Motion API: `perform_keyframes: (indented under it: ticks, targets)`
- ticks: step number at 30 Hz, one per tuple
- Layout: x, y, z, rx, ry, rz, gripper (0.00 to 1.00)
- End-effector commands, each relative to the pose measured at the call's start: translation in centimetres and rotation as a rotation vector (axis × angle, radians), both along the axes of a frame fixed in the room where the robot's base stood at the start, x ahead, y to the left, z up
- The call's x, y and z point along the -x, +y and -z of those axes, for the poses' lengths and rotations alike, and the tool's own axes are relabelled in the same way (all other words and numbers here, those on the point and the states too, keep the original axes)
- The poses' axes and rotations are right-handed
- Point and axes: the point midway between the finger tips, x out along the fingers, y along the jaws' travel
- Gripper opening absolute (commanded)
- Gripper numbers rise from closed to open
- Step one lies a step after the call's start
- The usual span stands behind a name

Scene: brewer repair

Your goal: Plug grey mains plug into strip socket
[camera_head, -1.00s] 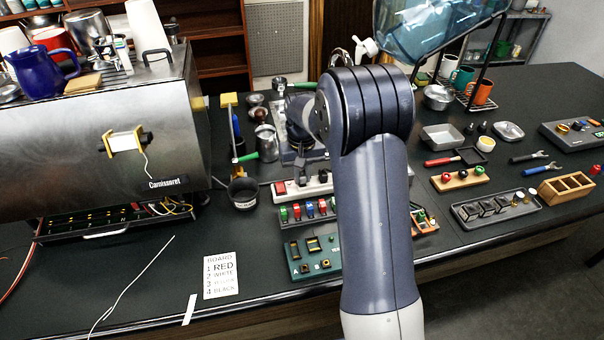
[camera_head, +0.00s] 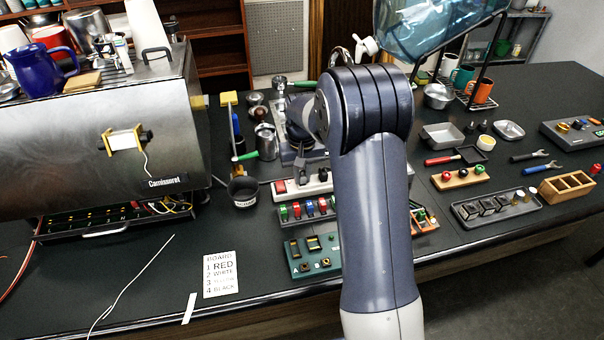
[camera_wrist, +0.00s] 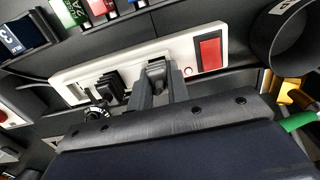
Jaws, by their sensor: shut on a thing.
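The white power strip (camera_wrist: 132,62) lies across the wrist view, with a red rocker switch (camera_wrist: 209,52) at its right end. It also shows in the head view (camera_head: 290,195), partly behind my arm. My gripper (camera_wrist: 157,84) is shut on the grey mains plug (camera_wrist: 156,70), over the strip's face between the switch and a black plug (camera_wrist: 108,84). The grey plug is mostly hidden between the fingers. It appears at or very close to the strip; I cannot tell whether its pins are in a socket. In the head view my gripper (camera_head: 303,178) is at the strip.
The bench around the printed card (camera_head: 221,274) is mostly clear.

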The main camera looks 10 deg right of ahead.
Motion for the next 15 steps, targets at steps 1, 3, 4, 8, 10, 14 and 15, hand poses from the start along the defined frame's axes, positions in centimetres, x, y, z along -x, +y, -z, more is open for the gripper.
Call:
perform_keyframes:
  ticks: [1,3,4,8,10,14,15]
  targets:
    - [-0.01,0.00,-0.01,0.000,0.000,0.000,0.18]
    - [0.00,0.00,-0.01,0.000,0.000,0.000,0.24]
    - [0.00,0.00,-0.01,0.000,0.000,0.000,0.27]
    - [0.00,0.00,0.00,0.000,0.000,0.000,0.37]
    - [0.00,0.00,0.00,0.000,0.000,0.000,0.42]
    - [0.01,0.00,0.00,0.000,0.000,0.000,0.42]
    - [0.01,0.00,0.02,0.000,0.001,0.000,0.42]
